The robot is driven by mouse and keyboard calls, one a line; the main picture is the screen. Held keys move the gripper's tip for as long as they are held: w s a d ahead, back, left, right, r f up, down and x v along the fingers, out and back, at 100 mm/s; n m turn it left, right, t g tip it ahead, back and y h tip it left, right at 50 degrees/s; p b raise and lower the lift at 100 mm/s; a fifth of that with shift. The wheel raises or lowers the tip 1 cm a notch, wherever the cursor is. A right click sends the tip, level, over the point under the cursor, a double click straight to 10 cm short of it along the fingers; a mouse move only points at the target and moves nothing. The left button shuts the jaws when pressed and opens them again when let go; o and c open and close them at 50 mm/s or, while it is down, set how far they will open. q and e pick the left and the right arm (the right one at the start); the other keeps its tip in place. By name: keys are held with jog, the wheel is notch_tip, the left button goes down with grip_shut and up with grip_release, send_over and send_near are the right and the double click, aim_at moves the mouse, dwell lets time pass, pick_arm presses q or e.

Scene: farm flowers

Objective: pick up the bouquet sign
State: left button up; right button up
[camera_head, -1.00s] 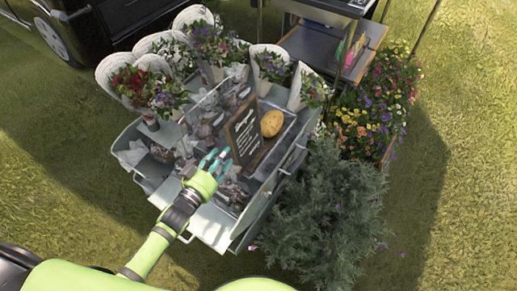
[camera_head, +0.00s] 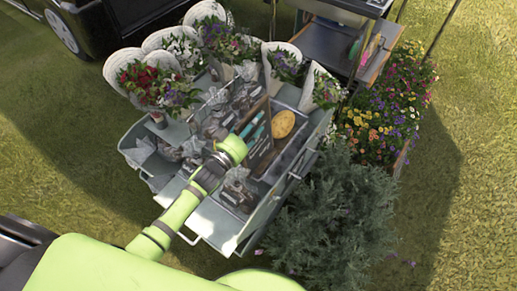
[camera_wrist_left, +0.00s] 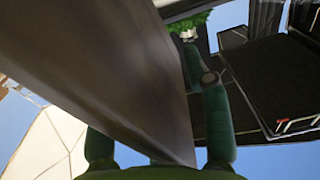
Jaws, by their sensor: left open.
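The bouquet sign (camera_head: 264,150), a dark board with a thin wooden frame, leans upright on the grey flower cart. My left gripper (camera_head: 253,126) is at the sign's upper part and covers much of its face. Its teal fingers are open. In the left wrist view the sign (camera_wrist_left: 110,70) is a large brown board very close to the camera, running down between the two green fingers. The left finger there is mostly hidden behind it. I cannot tell whether either finger touches the board. My right gripper is out of view.
A yellow round object (camera_head: 284,123) lies in a tray just right of the sign. Wrapped bouquets (camera_head: 160,88) stand along the cart's back and left. Grey wrapped bundles (camera_head: 215,125) sit left of the sign. A leafy bush (camera_head: 335,220) stands at the cart's right front.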

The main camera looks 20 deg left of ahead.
pick_arm(q)
grip_shut()
jog(key=shift+r, duration=0.1)
